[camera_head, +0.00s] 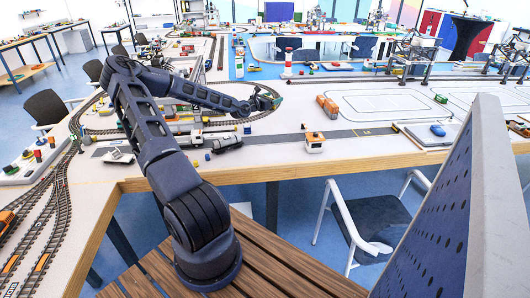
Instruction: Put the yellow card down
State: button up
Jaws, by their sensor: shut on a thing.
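My dark blue arm rises from the wooden slatted deck at the lower middle and reaches right over the model table. My gripper (272,101) is at the arm's far end, above the table near the curved track. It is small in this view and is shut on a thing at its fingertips. The held thing is too small and too hidden by the fingers to make out its shape or colour, so I cannot confirm by sight that it is the yellow card. I cannot tell its height above the table.
The white table (290,165) holds curved track, a white tank wagon (185,138), a dark wagon (227,144) and an orange-and-white block (315,142). A red-and-white lighthouse (288,63) stands behind. Orange containers (327,106) stand right. A dark blue perforated panel (440,225) fills the right foreground.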

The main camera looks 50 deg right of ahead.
jog(key=s+a+f+m+g+y, duration=0.1)
jog(key=s+a+f+m+g, duration=0.1)
jog(key=a+m+g, duration=0.3)
jog(key=f, duration=0.6)
jog(key=a+f+n, duration=0.1)
jog(key=f, duration=0.6)
jog(key=f+n+t, duration=0.1)
jog(key=f, duration=0.6)
jog(key=shift+s+a, duration=0.1)
jog(key=shift+a, duration=0.05)
jog(key=shift+f, duration=0.2)
jog(key=o, duration=1)
jog(key=shift+c, duration=0.2)
jog(key=shift+r, duration=0.1)
jog(key=shift+a+r, duration=0.1)
jog(key=shift+a, duration=0.05)
jog(key=v, duration=0.7)
jog(key=shift+a+r, duration=0.1)
jog(key=shift+a, duration=0.05)
